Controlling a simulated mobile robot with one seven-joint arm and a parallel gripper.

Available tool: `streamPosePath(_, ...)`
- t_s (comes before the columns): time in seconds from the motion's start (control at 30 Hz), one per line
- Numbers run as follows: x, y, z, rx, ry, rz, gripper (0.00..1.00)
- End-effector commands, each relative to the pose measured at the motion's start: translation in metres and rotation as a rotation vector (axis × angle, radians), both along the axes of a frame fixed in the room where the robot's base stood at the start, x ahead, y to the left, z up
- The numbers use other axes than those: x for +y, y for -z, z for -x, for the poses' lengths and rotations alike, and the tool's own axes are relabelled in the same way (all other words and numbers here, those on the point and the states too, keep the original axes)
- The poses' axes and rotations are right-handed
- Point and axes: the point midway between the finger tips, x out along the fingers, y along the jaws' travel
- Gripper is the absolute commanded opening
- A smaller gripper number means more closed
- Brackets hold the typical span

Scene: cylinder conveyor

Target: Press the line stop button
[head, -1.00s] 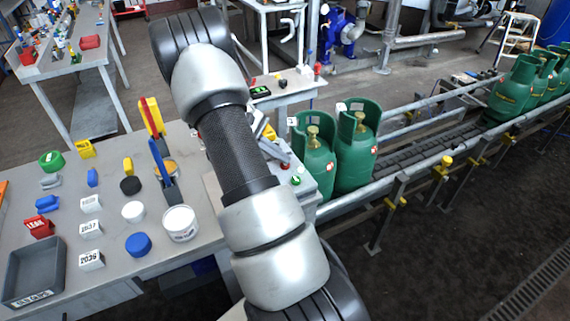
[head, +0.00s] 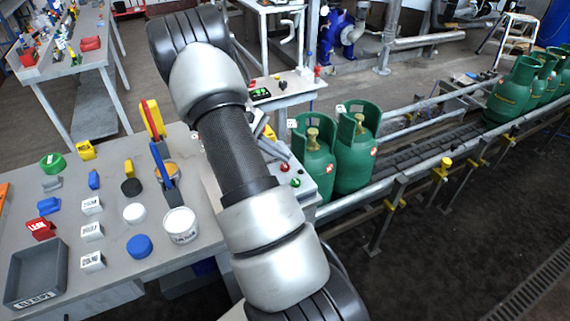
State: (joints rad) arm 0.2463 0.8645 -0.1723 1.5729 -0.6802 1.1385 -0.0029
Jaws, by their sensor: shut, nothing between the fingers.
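A grey control box (head: 307,187) stands at the near end of the conveyor, partly hidden behind my arm. On its top are a red button (head: 284,168) and, nearer, a green button (head: 295,183). No label on either can be read. My arm crosses the middle of the head view and covers the box's left part. Some grey slanted pieces show between the arm and the box, too unclear to name.
Two green gas cylinders (head: 357,155) stand on the conveyor (head: 425,150) just right of the box; several more stand farther along. The grey table (head: 110,195) at left holds caps, numbered tags, a white tub (head: 181,226) and a grey tray (head: 62,272).

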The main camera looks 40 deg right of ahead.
Motion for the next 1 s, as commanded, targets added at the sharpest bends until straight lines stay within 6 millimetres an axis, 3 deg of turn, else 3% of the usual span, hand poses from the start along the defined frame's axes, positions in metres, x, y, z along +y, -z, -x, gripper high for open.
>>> streamPosePath(0.37,0.0,-0.003,0.0,0.0,0.0,0.0,0.0)
streamPosePath(0.8,0.0,-0.045,0.0,-0.001,0.0,0.001,0.0)
streamPosePath(1.0,0.0,-0.051,0.0,0.001,-0.001,0.0,0.0)
